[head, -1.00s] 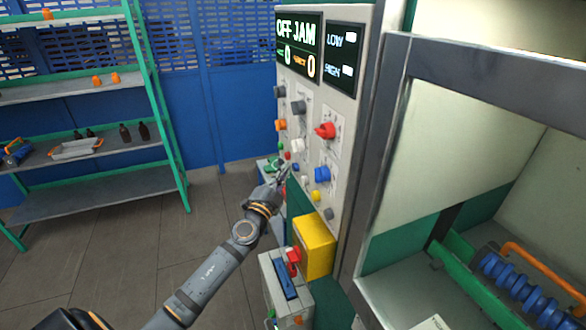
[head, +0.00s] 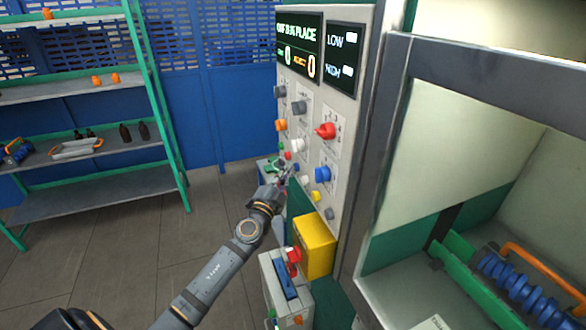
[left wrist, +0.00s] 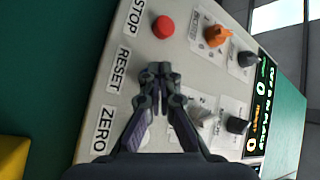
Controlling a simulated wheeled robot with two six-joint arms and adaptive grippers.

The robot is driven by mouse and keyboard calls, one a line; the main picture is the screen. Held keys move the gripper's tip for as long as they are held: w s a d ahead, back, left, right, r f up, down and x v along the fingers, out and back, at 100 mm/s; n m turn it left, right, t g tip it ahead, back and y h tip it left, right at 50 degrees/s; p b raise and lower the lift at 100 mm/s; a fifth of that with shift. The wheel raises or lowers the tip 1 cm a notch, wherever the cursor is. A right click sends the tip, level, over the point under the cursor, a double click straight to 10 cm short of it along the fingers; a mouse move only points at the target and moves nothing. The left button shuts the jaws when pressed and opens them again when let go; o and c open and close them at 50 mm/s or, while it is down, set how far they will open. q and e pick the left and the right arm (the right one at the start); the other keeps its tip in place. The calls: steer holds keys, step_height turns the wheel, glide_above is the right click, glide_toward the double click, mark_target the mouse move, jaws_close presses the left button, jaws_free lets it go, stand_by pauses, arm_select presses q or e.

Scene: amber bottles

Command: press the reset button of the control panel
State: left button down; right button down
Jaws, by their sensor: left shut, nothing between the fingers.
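The control panel (head: 345,150) is a pale upright board with knobs, buttons and a lit display (head: 299,40) whose text ends in "PLACE". My left gripper (head: 288,170) is at the panel's lower left part, shut and empty. In the left wrist view its fingertips (left wrist: 160,70) lie over the spot beside the RESET label (left wrist: 118,70), between the red STOP button (left wrist: 163,27) and the ZERO label (left wrist: 103,130). My right gripper is not in view.
A red knob (head: 325,130) and a blue knob (head: 322,174) stick out right of the gripper. A yellow box (head: 316,247) is mounted below. A machine frame (head: 380,160) stands at the right. A green shelf (head: 100,190) is at the left, with open floor before it.

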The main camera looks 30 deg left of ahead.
arm_select(q)
steer(key=shift+s+a+b, duration=0.35)
steer(key=shift+s+a, duration=0.15)
steer(key=shift+s, duration=0.15)
steer(key=s+a+b, duration=0.3)
steer(key=shift+s+a, duration=0.1)
steer(key=shift+s, duration=0.3)
stand_by(0.6)
